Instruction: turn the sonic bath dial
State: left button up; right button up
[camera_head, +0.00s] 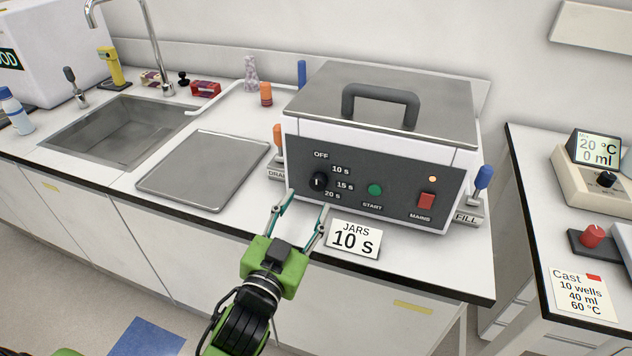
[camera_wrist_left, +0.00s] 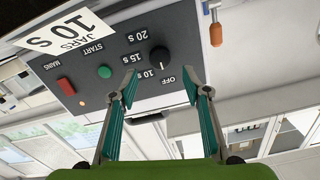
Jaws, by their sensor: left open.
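The sonic bath (camera_head: 378,170) is a white box with a grey front panel and a grey lid with a dark handle. Its black dial (camera_head: 319,181) is at the left of the panel, marked OFF, 10 s, 15 s and 20 s. The dial's white mark points towards OFF. The dial (camera_wrist_left: 160,56) also shows upside down in the left wrist view. My left gripper (camera_head: 306,206) is open and empty, its fingertips just in front of and below the dial, apart from it. A card (camera_head: 353,239) reads JARS 10 s. My right gripper is not in view.
The panel also has a green START button (camera_head: 375,190) and a red MAINS switch (camera_head: 426,200), with an orange lamp lit above it. Orange-handled and blue-handled (camera_head: 484,177) levers flank the bath. A metal tray (camera_head: 205,168) and a sink (camera_head: 120,130) are left.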

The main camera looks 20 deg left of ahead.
aim_at(317, 185)
pick_arm(q)
jog(key=w+p, duration=0.1)
jog(key=w, duration=0.6)
jog(key=shift+w+d, duration=0.1)
jog(key=shift+c, duration=0.4)
jog(key=c, duration=1)
